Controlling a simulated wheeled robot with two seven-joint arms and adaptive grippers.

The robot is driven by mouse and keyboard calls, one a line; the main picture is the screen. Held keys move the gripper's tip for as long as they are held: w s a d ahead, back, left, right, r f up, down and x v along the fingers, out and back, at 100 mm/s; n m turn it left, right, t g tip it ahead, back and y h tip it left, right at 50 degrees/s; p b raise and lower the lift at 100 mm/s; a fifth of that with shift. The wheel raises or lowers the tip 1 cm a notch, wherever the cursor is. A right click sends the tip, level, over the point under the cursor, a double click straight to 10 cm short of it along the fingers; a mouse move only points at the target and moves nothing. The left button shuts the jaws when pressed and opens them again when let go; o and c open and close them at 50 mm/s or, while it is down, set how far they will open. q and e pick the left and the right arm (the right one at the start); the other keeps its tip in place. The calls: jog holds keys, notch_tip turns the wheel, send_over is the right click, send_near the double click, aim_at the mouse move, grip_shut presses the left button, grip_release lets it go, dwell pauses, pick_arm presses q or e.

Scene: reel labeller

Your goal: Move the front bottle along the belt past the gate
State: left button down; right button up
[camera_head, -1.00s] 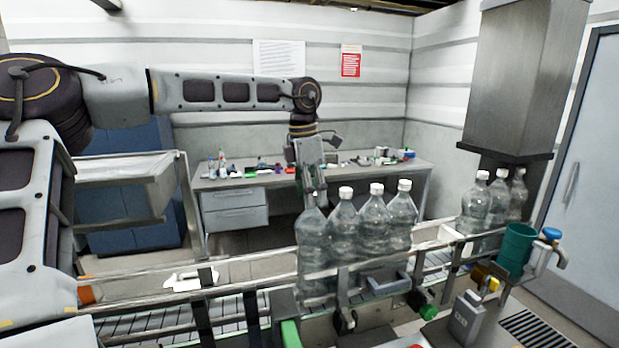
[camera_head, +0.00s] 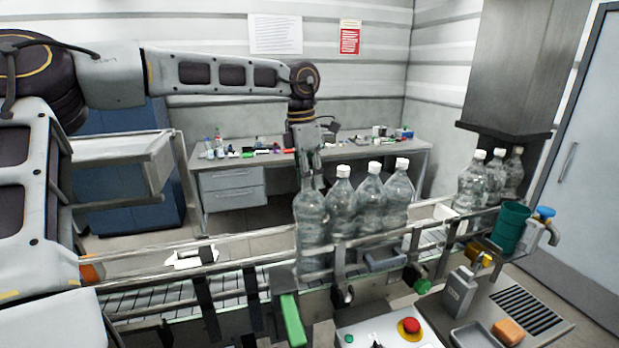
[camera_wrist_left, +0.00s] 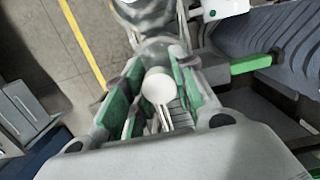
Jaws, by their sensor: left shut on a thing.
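The front bottle (camera_head: 309,228) is clear plastic and stands upright on the belt (camera_head: 160,297), at the left end of a row of bottles. My left gripper (camera_head: 312,182) reaches down from above and is shut on this bottle's neck, hiding its cap in the head view. In the left wrist view the white cap (camera_wrist_left: 158,88) sits between the green-padded fingers (camera_wrist_left: 150,105). A green bar (camera_head: 292,320) sticks out at the near side of the belt just left of the bottle; I cannot tell whether it is the gate. My right gripper is not in view.
Several more bottles (camera_head: 371,198) stand close on the right, and others (camera_head: 472,184) under the grey metal housing (camera_head: 520,65). Rails (camera_head: 180,250) border the belt; its left stretch holds no bottles. A red button (camera_head: 411,325) and green cup (camera_head: 510,228) are near the front right.

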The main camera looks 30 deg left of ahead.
pick_arm(q)
jog(key=shift+w+r, duration=0.1)
jog(key=shift+r, duration=0.45)
dwell(0.7)
jog(key=shift+a, duration=0.15)
jog(key=s+a+b, duration=0.7)
jog(key=s+a, duration=0.4)
jog(key=s, duration=0.4)
jog(key=shift+s+b, duration=0.25)
jog(key=shift+b, duration=0.1)
dwell(3.0)
jog(key=shift+s+d+f, duration=0.1)
jog(key=shift+d+f, duration=0.05)
jog(key=shift+f, duration=0.25)
dwell(0.8)
jog(key=c, duration=1.1)
grip_release()
